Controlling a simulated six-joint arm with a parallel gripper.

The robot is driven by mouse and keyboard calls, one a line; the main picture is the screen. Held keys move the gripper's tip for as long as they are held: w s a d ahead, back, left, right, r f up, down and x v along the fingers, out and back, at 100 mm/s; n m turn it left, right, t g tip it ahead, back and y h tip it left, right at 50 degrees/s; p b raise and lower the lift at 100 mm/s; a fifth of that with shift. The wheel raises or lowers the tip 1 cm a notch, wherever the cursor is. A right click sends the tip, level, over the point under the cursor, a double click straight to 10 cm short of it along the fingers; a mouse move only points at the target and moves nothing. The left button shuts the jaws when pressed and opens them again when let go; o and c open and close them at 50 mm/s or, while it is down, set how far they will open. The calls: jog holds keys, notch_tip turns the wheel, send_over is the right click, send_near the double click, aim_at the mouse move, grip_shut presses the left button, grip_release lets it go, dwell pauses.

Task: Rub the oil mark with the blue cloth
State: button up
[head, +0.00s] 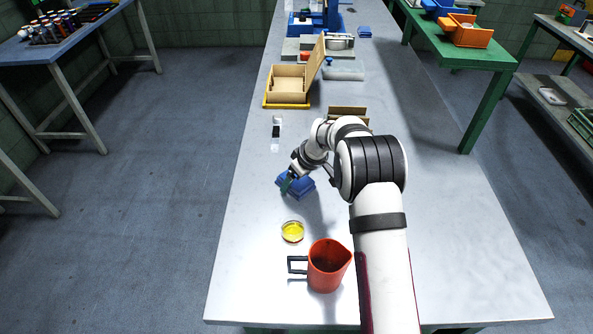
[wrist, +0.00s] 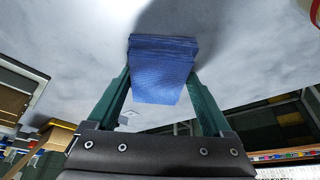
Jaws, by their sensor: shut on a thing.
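The blue cloth (head: 304,189) is a folded pad at the middle left of the bench in the head view. My gripper (head: 290,182) is shut on it. In the wrist view the cloth (wrist: 165,85) sits between the two green fingers, with its folded layers at the far end toward the grey bench top. A dark shadow lies beyond it on the bench. I cannot tell whether the cloth touches the surface. I cannot make out an oil mark in either view; the cloth and arm hide part of the bench.
A round dish with yellow contents (head: 292,232) and a red jug (head: 328,266) stand nearer on the bench (head: 250,270). The bench's left edge is close to the cloth.

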aim_at(296, 188)
jog(key=s, duration=0.3)
jog(key=shift+s+f, duration=0.1)
jog(key=shift+w, duration=1.75)
jog(key=shift+w+r, duration=0.25)
jog(key=shift+r, duration=3.85)
